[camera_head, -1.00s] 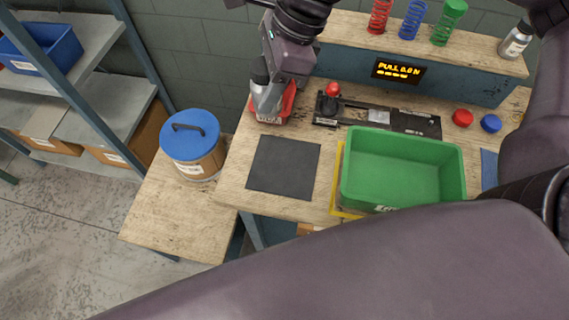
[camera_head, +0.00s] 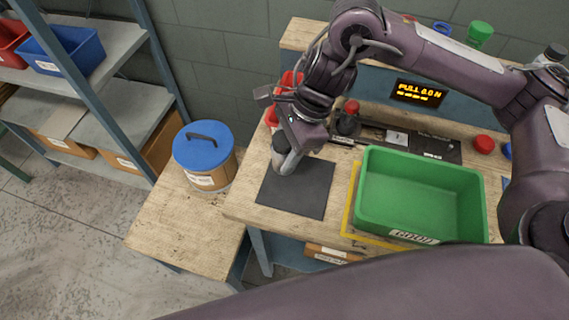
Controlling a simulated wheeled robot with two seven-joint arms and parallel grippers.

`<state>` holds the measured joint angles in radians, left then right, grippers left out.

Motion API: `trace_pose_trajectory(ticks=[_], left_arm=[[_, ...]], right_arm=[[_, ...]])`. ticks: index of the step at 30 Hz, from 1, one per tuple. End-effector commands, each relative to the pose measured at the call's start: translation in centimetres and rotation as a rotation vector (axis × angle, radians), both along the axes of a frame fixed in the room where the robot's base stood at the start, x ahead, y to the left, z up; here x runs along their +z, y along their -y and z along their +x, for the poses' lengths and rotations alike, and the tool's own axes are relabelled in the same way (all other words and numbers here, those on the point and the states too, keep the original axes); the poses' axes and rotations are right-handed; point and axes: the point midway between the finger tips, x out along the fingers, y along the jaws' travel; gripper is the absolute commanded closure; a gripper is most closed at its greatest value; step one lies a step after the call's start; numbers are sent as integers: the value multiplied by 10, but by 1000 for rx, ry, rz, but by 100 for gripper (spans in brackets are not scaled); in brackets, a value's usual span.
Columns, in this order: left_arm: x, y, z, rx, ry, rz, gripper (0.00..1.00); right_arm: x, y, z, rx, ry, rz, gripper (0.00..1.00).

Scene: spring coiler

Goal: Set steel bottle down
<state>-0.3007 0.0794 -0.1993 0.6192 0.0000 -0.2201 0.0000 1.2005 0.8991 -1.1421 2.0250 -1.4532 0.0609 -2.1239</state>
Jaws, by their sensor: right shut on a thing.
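The steel bottle (camera_head: 281,161) is in my right gripper (camera_head: 289,152), at the upper left part of the dark square mat (camera_head: 297,190) on the bench. My right arm reaches in from the right, and its jaws are shut on the bottle. The bottle has a dark cap and looks roughly upright. The gripper hides part of it, and I cannot tell whether its base touches the mat. My left gripper is not in view.
A green bin (camera_head: 421,196) stands right of the mat on a yellow-edged base. Behind are a black fixture (camera_head: 430,148), a red cap (camera_head: 483,144) and a lit display (camera_head: 418,93). A blue-lidded tub (camera_head: 205,155) stands left on a lower table. Most of the mat is bare.

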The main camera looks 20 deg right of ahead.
Motion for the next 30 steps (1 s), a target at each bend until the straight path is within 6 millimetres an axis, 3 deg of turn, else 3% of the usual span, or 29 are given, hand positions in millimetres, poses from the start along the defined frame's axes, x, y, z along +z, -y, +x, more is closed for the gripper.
trace_pose_trajectory(ticks=[14, 23, 24, 28, 30], left_arm=[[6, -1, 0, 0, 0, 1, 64], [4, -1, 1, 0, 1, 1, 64], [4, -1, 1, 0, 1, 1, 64], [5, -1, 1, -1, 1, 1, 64], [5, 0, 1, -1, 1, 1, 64]], right_arm=[[-49, 1, 0, -2, 0, -1, 86], [-52, 0, 1, -2, 2, -1, 86], [-52, 1, 0, -1, 1, -1, 52], [-51, 1, 0, -1, 1, -1, 35], [-51, 1, 0, -1, 1, -1, 34]])
